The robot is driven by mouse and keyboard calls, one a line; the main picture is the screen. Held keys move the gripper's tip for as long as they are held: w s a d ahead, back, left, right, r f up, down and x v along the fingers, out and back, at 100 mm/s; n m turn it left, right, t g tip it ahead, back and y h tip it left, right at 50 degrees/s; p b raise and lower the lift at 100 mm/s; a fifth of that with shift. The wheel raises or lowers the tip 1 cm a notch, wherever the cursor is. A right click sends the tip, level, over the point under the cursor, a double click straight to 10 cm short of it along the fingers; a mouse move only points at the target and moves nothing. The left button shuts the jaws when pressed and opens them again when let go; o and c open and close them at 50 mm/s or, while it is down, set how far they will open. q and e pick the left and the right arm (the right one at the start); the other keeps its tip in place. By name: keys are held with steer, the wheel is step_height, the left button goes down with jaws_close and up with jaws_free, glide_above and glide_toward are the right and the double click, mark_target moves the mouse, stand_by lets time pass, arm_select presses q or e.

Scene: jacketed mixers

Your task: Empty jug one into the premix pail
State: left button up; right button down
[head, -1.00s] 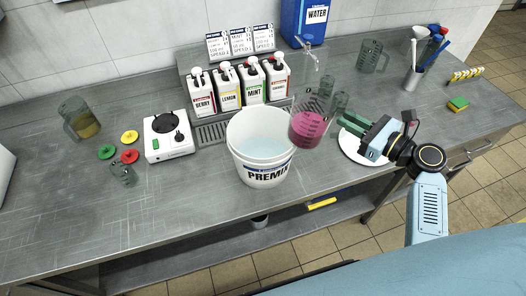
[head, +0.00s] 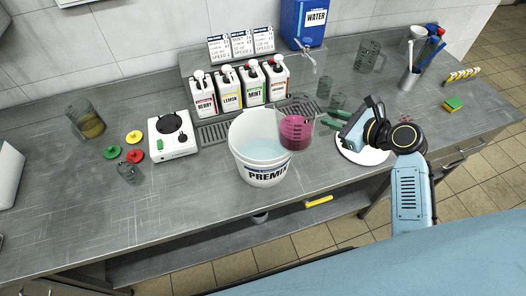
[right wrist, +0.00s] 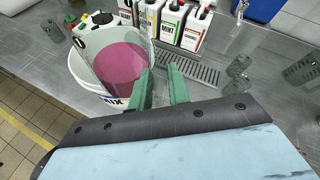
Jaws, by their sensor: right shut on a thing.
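A clear jug of pink liquid (head: 295,134) is held in my right gripper (head: 327,122), which is shut on it from the right. The jug looks near upright and overlaps the right rim of the white premix pail (head: 262,174). Pale bluish liquid shows inside the pail. In the right wrist view the jug (right wrist: 118,62) is in front of the green fingers (right wrist: 163,80), with the pail (right wrist: 85,75) behind and below it. I cannot read a number on the jug. My left gripper is not in view.
Several flavour bottles (head: 230,88) and a water tank (head: 303,22) stand behind the pail. A white round plate (head: 362,153) lies under my right gripper. Another jug (head: 86,119) with yellowish liquid, a small scale-like device (head: 172,135) and coloured lids are left.

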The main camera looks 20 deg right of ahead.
mark_target(331, 111)
steer(key=shift+w+a+r+n+g+h+p, duration=0.3)
steer(key=shift+a+r+g+h+p, duration=0.2)
steer(key=shift+r+p, duration=0.15)
steer(key=shift+w+a+r+n+g+h+p, duration=0.15)
steer(key=shift+a+r+n+g+h+p, duration=0.15)
steer(key=shift+a+r+g+h+p, duration=0.35)
steer(key=shift+w+a+r+h, duration=0.15)
steer(key=shift+r+h, duration=0.05)
steer(key=shift+r, duration=0.3)
steer(key=shift+w+a+r+h, duration=0.1)
steer(key=shift+w+r+h, duration=0.05)
steer(key=shift+r, duration=0.35)
steer(key=shift+w+a+r+n+g+h+p, duration=0.15)
steer(key=shift+w+a+r+n+g+h, duration=0.15)
steer(key=shift+r, duration=0.2)
steer(key=shift+w+a+r+n+g+h+p, duration=0.15)
steer(key=shift+a+r+n+g+h, duration=0.1)
steer(key=shift+a+r+h, duration=0.15)
steer(key=w+a+r+n+g+h, duration=0.1)
steer(key=w+a+r+g+h, duration=0.1)
steer(key=w+a+h, duration=0.1)
steer(key=w+a+r+n+g+h, duration=0.2)
steer(key=w+a+h, duration=0.1)
steer(key=a, duration=0.5)
steer(key=shift+a+r+h, duration=0.2)
steer(key=shift+r+h, duration=0.15)
steer(key=shift+h, duration=0.55)
